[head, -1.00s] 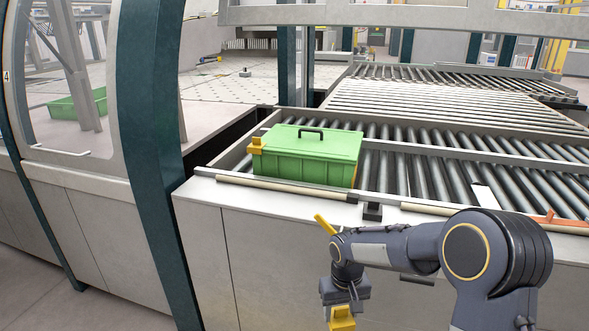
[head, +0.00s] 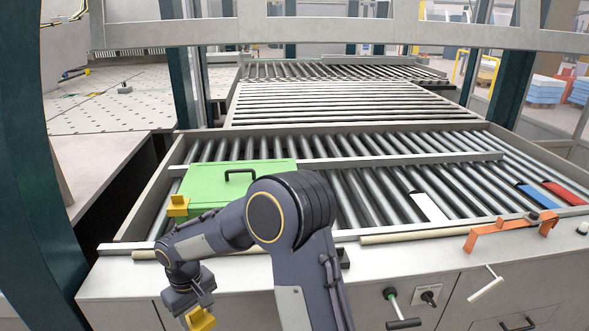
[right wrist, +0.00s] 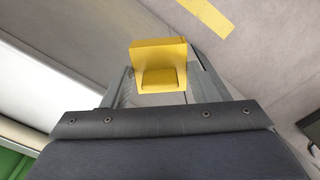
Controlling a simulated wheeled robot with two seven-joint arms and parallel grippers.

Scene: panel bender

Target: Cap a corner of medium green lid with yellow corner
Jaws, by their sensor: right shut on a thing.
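My right arm hides the lid's front right part. My right gripper (head: 197,307) is shut on another yellow corner (head: 201,320), in front of the table and lower than the lid. In the right wrist view this yellow corner (right wrist: 158,62) sits between the fingertips, over the floor. A bit of green shows at that view's lower left edge. My left gripper is not in view.
The roller table (head: 370,238) has a pale front edge. A white strip (head: 428,207) and an orange bracket (head: 512,231) lie to the right. Levers (head: 402,322) stick out of the cabinet front. A dark green post (head: 45,220) stands at the left.

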